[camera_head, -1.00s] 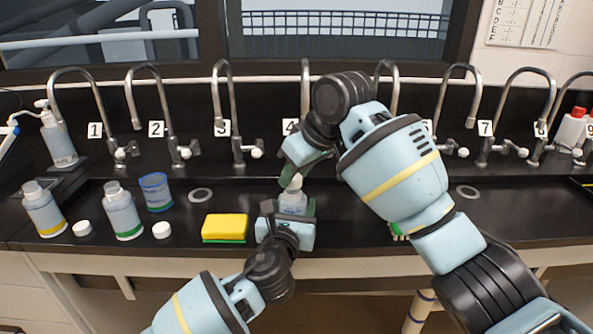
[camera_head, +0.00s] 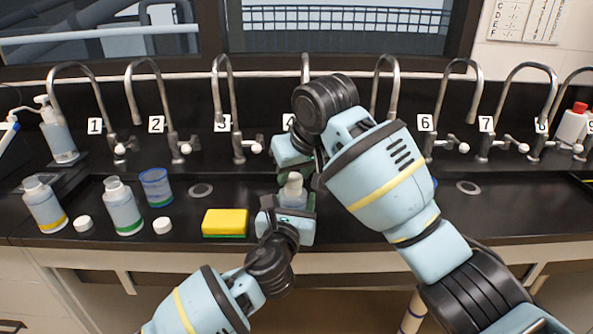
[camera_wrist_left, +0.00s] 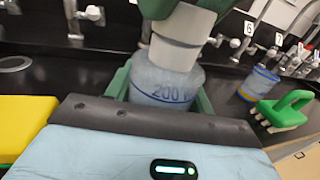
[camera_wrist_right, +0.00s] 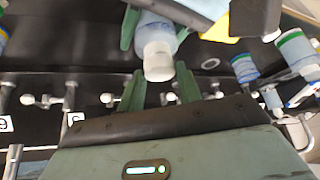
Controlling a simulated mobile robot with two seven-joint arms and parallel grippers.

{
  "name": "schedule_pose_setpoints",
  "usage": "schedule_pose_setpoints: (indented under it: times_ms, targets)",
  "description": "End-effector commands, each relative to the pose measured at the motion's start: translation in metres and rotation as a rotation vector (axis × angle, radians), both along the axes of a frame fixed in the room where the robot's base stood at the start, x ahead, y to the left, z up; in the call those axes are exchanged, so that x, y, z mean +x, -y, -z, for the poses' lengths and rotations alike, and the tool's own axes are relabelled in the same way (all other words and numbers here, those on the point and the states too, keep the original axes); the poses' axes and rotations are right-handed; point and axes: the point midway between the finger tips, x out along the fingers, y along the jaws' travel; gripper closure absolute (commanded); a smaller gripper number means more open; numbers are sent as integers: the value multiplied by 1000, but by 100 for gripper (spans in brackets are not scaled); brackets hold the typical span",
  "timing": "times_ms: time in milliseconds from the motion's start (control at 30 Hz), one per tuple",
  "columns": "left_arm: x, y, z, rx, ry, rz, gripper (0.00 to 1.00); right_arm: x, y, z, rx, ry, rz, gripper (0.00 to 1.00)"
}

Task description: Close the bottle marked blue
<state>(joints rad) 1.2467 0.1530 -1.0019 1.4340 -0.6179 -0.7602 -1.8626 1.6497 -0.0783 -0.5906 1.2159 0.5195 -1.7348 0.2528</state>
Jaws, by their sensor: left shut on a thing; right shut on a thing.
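The bottle (camera_head: 293,197) stands upright at the front middle of the black counter. It is pale and translucent, with a white top and blue "200" lettering, which shows in the left wrist view (camera_wrist_left: 170,92). My left gripper (camera_head: 287,208) is shut around its body from the front. My right gripper (camera_head: 296,176) comes from above and is shut on the white cap (camera_wrist_right: 158,68) at the bottle's top. In the left wrist view the white cap (camera_wrist_left: 182,42) sits over the neck, below the green fingers. How far it is seated cannot be told.
A yellow-banded bottle (camera_head: 45,207), a green-banded bottle (camera_head: 123,210), two loose white caps (camera_head: 83,224) (camera_head: 162,225) and a blue-rimmed beaker (camera_head: 155,188) stand left. A yellow sponge (camera_head: 225,222) lies nearby. A green-handled brush (camera_wrist_left: 285,110) lies right of the bottle. Taps line the back.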

Motion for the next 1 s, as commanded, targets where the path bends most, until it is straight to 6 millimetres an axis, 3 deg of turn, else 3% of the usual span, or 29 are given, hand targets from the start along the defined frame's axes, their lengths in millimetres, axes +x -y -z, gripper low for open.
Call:
schedule_pose_setpoints:
  times_ms: [400,533,833,867,1000]
  targets:
    - [0,0,1,1,-1,1,100,-1,-9,0,1,-1,704,86]
    - [0,0,1,1,-1,1,100,-1,-8,0,1,5,787,86]
    - [0,1,1,1,-1,1,100,-1,-8,0,2,6,796,86]
    - [0,1,1,1,-1,1,100,-1,-8,0,2,6,796,62]
    - [0,1,1,0,-1,1,100,-1,-8,0,1,5,795,44]
